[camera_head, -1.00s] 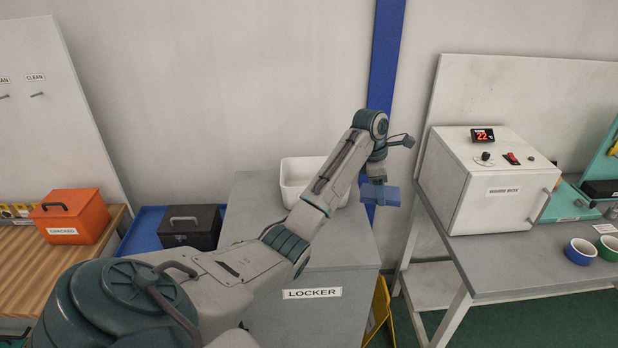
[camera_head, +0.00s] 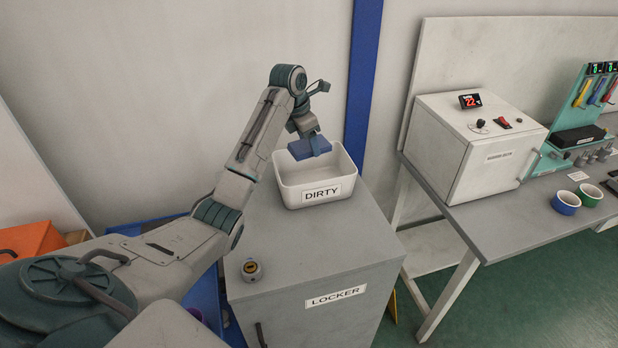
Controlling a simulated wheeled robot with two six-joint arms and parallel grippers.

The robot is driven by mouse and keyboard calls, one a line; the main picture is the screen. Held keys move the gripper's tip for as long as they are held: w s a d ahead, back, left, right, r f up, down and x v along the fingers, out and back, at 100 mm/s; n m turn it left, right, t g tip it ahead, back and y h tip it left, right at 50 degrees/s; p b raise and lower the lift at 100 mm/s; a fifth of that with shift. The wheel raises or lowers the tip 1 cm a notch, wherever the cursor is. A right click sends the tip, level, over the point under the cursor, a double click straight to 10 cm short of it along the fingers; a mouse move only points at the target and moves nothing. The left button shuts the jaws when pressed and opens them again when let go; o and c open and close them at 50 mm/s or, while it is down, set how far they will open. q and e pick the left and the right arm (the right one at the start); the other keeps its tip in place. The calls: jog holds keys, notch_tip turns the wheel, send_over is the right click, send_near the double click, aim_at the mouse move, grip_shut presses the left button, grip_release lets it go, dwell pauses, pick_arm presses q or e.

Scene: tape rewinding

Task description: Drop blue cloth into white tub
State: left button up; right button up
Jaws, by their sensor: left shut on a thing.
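The white tub (camera_head: 291,196), labelled DIRTY, stands on top of the grey locker (camera_head: 300,245). My left gripper (camera_head: 316,146) points down over the tub, near its back. It is shut on the blue cloth (camera_head: 302,150), a small flat blue piece that shows at the level of the tub's rim or a little above. I cannot tell whether the cloth touches the tub. The inside of the tub that shows is white. My right gripper is not in view.
A small dark round object with a yellow top (camera_head: 250,270) sits on the locker's front left. A white box with a red display (camera_head: 470,150) stands on the right table, with blue (camera_head: 565,202) and green (camera_head: 590,195) tape rolls. An orange box (camera_head: 30,240) is at far left.

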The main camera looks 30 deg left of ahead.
pick_arm(q)
notch_tip(320, 180, down, 2)
jog(key=shift+f, duration=0.1)
jog(key=shift+a+f, duration=0.7)
jog(key=shift+f, duration=0.25)
jog(key=shift+d, duration=0.25)
jog(key=o, duration=0.7)
jog(key=shift+d+r, duration=0.1)
jog(key=shift+d, duration=0.1)
jog(key=o, duration=0.3)
jog(key=shift+a, duration=0.15)
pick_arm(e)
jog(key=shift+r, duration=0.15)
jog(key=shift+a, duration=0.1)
